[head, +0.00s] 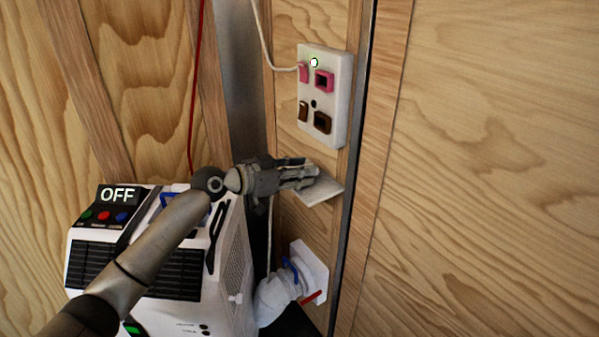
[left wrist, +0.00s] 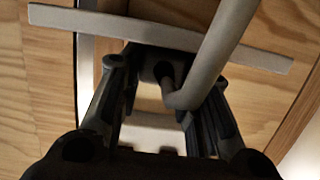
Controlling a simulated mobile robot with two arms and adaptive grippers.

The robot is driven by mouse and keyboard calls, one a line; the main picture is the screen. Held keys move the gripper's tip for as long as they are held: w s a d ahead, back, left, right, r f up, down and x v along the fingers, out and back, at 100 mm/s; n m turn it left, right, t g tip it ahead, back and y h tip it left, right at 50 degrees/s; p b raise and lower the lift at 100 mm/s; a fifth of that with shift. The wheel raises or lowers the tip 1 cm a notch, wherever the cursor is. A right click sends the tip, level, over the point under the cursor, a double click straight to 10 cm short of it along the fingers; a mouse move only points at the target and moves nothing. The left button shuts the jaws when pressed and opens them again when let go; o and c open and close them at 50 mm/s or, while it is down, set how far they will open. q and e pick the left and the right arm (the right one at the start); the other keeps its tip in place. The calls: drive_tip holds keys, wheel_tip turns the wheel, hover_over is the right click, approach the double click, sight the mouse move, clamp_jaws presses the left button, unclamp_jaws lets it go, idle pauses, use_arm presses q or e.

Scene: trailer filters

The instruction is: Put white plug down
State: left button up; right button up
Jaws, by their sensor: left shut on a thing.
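My left gripper (head: 304,174) is shut at a small white shelf (head: 322,190) on the wood wall, below the socket panel. In the left wrist view, the plug (left wrist: 152,64) sits between the fingers of my left gripper (left wrist: 158,75), looking grey in shadow, with its thick pale cable (left wrist: 215,50) bending away from it. The shelf shows there as a pale bar (left wrist: 85,22) across the view. The gripper hides the plug in the head view. I cannot tell whether the plug touches the shelf. My right gripper is out of view.
A white machine (head: 232,255) showing OFF stands at left. A hose (head: 275,298) meets a lower wall plate (head: 316,265).

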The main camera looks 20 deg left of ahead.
use_arm(q)
drive_tip(key=shift+s+d+f, duration=0.1)
drive_tip(key=shift+s+f, duration=0.05)
drive_tip(key=shift+f, duration=0.6)
drive_tip(key=o, duration=1.1)
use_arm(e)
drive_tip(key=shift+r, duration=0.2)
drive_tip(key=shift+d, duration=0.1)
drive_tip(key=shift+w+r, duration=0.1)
use_arm(q)
drive_tip(key=shift+r, duration=0.1)
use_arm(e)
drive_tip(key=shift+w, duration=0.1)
use_arm(q)
drive_tip(key=shift+r+p, duration=0.55)
drive_tip(key=shift+p, duration=0.15)
drive_tip(key=v, duration=1.2)
drive_tip(key=shift+r+b, duration=0.3)
drive_tip(key=shift+r, duration=0.05)
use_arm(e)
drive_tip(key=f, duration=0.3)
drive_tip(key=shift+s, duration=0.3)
